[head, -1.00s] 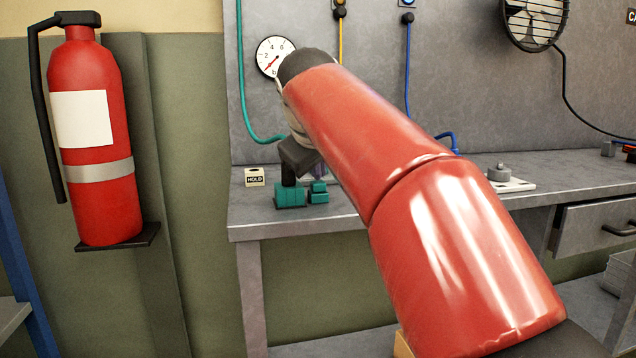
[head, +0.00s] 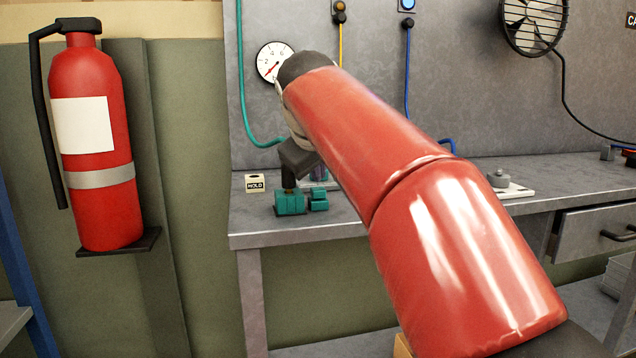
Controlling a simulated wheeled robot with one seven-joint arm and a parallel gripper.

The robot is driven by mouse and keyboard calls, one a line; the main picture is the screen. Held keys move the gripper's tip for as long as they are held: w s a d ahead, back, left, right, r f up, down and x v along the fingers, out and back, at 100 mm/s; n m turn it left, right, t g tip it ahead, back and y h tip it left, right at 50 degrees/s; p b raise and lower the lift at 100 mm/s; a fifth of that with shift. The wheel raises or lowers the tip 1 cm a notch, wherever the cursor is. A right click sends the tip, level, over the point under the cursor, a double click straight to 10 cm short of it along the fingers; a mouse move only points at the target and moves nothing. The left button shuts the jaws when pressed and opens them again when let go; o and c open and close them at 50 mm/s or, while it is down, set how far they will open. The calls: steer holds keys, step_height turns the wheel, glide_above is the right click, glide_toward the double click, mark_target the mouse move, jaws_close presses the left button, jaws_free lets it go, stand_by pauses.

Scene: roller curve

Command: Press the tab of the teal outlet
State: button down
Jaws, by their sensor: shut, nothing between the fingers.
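The teal outlet (head: 290,203) is a small block on the bench top near its front left corner. A smaller teal piece (head: 319,200), which looks like its tab or a second part, stands just to its right. My gripper (head: 289,184) points down over the larger teal block, its dark fingers shut and empty. The fingertips are at or just above the block's top; I cannot tell whether they touch. My red arm covers the bench to the right of the outlet.
A white block marked HOLD (head: 258,183) sits left of the outlet. A teal hose (head: 243,95) hangs down the back panel beside a gauge (head: 273,62). A fire extinguisher (head: 94,140) hangs at left. A fan (head: 533,25) is at upper right.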

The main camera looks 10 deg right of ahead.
mark_target(318, 190)
steer(key=shift+r, duration=0.1)
step_height(318, 190, up, 5)
steer(key=p, duration=0.4)
stand_by(0.4)
stand_by(0.4)
steer(key=s+f+m+g+y, duration=0.2)
steer(key=s+f+m, duration=0.3)
steer(key=s+f, duration=2.2)
step_height(318, 190, down, 3)
steer(key=shift+s+d+f+g+y, duration=0.15)
steer(key=shift+s+g+y, duration=0.25)
steer(key=shift+g, duration=0.2)
